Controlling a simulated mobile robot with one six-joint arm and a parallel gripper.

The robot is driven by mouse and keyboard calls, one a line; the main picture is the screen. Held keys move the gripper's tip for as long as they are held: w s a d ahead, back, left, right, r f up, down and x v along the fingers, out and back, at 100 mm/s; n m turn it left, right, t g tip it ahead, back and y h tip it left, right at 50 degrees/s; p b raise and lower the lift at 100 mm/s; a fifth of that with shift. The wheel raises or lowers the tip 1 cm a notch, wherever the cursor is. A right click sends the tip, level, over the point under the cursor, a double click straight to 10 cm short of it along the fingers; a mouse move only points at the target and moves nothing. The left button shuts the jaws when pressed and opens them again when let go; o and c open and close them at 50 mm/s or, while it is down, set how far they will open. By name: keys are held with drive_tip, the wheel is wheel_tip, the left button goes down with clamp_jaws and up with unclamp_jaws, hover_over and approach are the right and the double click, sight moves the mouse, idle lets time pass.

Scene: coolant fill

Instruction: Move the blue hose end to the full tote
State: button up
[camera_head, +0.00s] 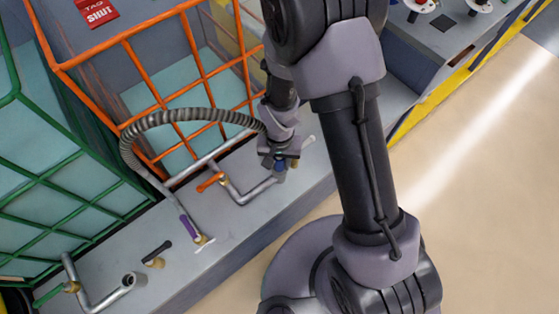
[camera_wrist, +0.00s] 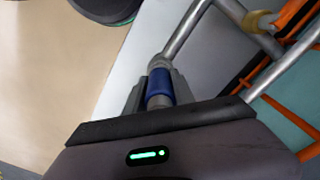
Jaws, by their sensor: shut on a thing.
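The blue hose end (camera_wrist: 159,84) is a blue collar between the jaws of my gripper (camera_wrist: 155,90). In the head view my gripper (camera_head: 279,158) is shut on it, above the open-top elbow of the bent pipe (camera_head: 252,190) by the orange-caged tote (camera_head: 123,38). In the wrist view a grey fitting beyond the collar lines up with a pipe; I cannot tell if they touch. The ribbed grey hose (camera_head: 180,116) arcs left from my gripper to a purple sleeve (camera_head: 188,227). The green-caged tote (camera_head: 75,207) stands at left. Both totes show teal; which is full is unclear.
An orange lever (camera_head: 209,182) is on the bent pipe's valve. At left, another pipe (camera_head: 108,297) has an open upturned end and a green lever (camera_head: 47,296). A black lever (camera_head: 157,250) sits on the grey ledge (camera_head: 222,243). Open floor (camera_head: 480,160) lies at right.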

drive_tip(key=shift+r, duration=0.2)
drive_tip(key=shift+r+p, duration=2.05)
drive_tip(key=shift+r, duration=0.65)
